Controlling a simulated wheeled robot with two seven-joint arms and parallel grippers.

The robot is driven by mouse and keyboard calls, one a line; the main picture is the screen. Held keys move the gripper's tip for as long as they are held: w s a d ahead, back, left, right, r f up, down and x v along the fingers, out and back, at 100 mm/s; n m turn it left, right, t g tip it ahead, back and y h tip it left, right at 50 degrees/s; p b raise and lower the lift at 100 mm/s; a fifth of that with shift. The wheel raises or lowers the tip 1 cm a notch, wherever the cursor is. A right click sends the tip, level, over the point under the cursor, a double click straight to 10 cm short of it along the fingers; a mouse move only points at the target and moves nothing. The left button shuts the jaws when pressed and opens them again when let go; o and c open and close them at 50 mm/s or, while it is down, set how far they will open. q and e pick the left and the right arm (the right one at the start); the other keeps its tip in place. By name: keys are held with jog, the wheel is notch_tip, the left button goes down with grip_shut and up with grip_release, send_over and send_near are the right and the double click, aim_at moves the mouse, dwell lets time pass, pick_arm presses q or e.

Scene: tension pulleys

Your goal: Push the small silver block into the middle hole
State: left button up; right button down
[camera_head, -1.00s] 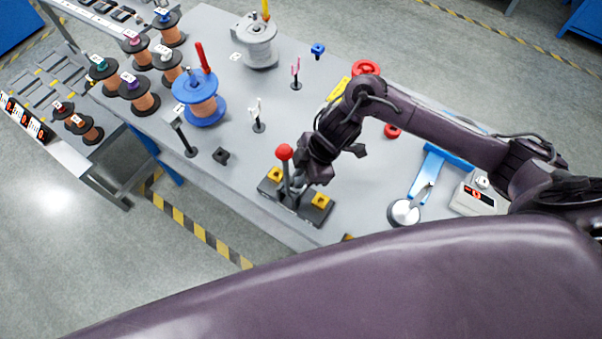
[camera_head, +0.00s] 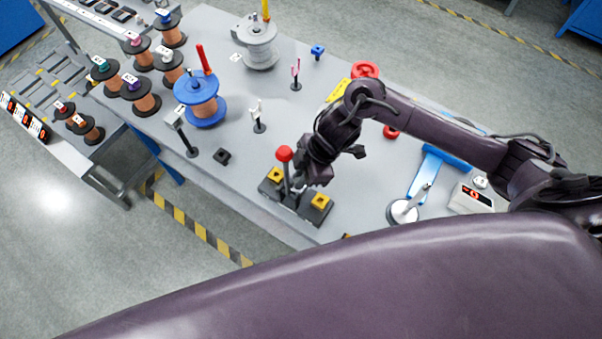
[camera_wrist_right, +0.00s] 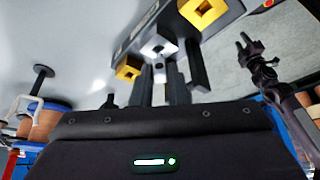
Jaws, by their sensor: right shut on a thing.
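A dark base (camera_head: 311,213) with two yellow square pieces, one at each end, sits near the front edge of the grey table. In the right wrist view its yellow squares (camera_wrist_right: 128,68) lie either side of a silver piece (camera_wrist_right: 160,47), which looks like the small silver block. My right gripper (camera_head: 298,185) points down at the middle of the base, shut on that silver piece. The middle hole is hidden, so how far the block sits in it cannot be told. A dark jointed part, apparently my left gripper (camera_wrist_right: 256,55), shows in the right wrist view.
A red-knobbed lever (camera_head: 284,154) rises close beside my right gripper. A small black block (camera_head: 221,156), a blue spool (camera_head: 200,100) and small stands are to the left.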

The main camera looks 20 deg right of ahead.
jog(key=shift+f, duration=0.15)
jog(key=shift+f+b, duration=0.55)
jog(key=shift+f, duration=0.2)
jog(key=shift+f, duration=0.1)
dwell(0.4)
jog(key=c, duration=1.3)
grip_release()
jog(key=shift+c, duration=0.2)
jog(key=v, duration=0.7)
jog(key=shift+r, duration=0.4)
jog(key=shift+d, duration=0.1)
